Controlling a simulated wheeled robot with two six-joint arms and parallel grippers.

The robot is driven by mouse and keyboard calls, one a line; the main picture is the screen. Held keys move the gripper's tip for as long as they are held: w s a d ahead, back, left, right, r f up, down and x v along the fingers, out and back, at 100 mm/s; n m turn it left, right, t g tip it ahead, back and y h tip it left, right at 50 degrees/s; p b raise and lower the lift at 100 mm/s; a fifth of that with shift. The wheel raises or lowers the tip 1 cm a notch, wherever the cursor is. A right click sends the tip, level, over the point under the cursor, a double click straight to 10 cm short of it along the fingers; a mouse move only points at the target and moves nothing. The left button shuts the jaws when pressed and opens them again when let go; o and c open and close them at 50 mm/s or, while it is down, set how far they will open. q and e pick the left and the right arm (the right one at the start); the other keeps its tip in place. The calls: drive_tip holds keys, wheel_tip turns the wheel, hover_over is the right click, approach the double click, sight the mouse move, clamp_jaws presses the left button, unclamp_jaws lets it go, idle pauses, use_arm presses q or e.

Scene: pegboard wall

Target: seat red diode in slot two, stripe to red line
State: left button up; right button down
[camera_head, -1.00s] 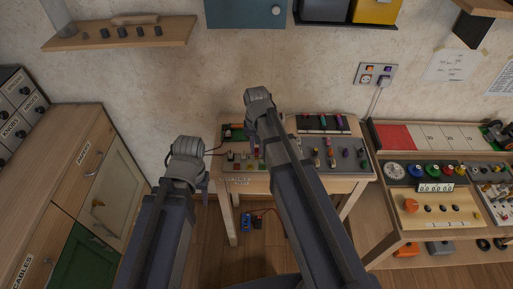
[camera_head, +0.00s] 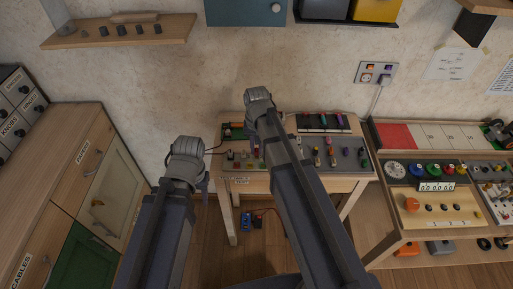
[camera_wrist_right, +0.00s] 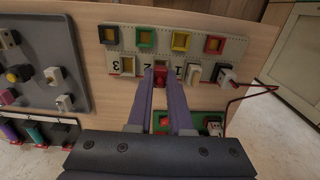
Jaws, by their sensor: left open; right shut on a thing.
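My right gripper (camera_wrist_right: 160,74) is shut on a small red diode (camera_wrist_right: 160,71) at the numbered strip (camera_wrist_right: 127,64), which carries the figures 3, 2 and 1. The diode is between the fingertips, over the middle of the strip, near slot two. The fingers hide part of it, so I cannot tell whether it is seated or where its stripe points. In the head view my right gripper (camera_head: 255,149) is over the left part of the bench board. My left gripper (camera_head: 205,184) is open, left of the bench; its fingertips show poorly.
Pale and black blocks (camera_wrist_right: 194,73) stand beside the gripper, with a red wire (camera_wrist_right: 250,91). A grey panel of knobs (camera_wrist_right: 38,65) lies at left. A parts bench (camera_head: 440,205) stands right.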

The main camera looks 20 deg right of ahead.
drive_tip(key=shift+f+b, duration=0.6)
drive_tip(key=shift+f, duration=0.1)
drive_tip(key=c, duration=0.8)
unclamp_jaws()
drive_tip(key=shift+r, duration=0.1)
drive_tip(key=shift+o, duration=0.2)
drive_tip(key=shift+r+p, duration=2.55)
drive_tip(key=shift+p, duration=0.1)
drive_tip(key=s+a+n+h, duration=0.1)
drive_tip(key=s+a+n, duration=0.6)
drive_tip(key=s+a, duration=0.3)
drive_tip(key=s, duration=0.4)
drive_tip(key=shift+s+a, duration=0.2)
drive_tip(key=shift+a, duration=0.05)
